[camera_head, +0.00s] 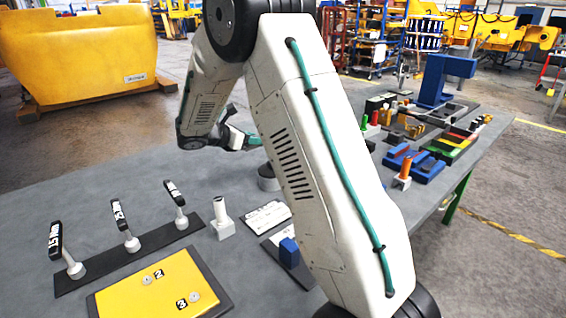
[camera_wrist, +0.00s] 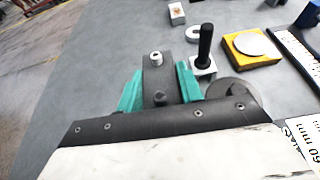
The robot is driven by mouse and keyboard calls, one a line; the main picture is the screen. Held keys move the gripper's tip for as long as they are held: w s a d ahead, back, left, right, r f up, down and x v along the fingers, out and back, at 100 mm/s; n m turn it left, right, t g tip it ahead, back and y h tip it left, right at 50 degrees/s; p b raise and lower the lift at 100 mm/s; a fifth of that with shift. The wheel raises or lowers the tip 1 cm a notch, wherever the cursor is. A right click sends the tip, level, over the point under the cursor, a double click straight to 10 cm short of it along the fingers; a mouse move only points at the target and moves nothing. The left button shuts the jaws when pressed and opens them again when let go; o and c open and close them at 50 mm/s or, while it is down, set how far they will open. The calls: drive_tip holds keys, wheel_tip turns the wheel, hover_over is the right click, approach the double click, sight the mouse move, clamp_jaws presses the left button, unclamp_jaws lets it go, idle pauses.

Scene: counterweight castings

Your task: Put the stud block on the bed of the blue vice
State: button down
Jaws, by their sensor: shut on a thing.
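My gripper (camera_wrist: 158,84) shows in the wrist view with its teal fingers shut on the stud block (camera_wrist: 155,75). The block is dark grey with a light metal stud at its far end. In the head view my gripper (camera_head: 246,139) is partly hidden by my own arm, and the held block cannot be made out. What looks like the blue vice (camera_head: 398,158) lies on the right part of the bench in the head view, with blue jaw pieces. My gripper is to the left of it, apart from it, over the grey bench.
A yellow plate (camera_head: 165,285) and a dark strip (camera_head: 100,272) with three black-topped levers lie at front left. A tall blue stand (camera_head: 437,85) rises beyond the vice. An orange peg (camera_head: 404,168) stands beside the vice. A black handle (camera_wrist: 205,42) stands near my gripper.

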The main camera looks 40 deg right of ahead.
sight(255, 172)
wheel_tip(255, 172, down, 10)
drive_tip(key=shift+r, duration=0.25)
drive_tip(key=shift+f, duration=0.1)
drive_tip(key=c, duration=0.9)
unclamp_jaws()
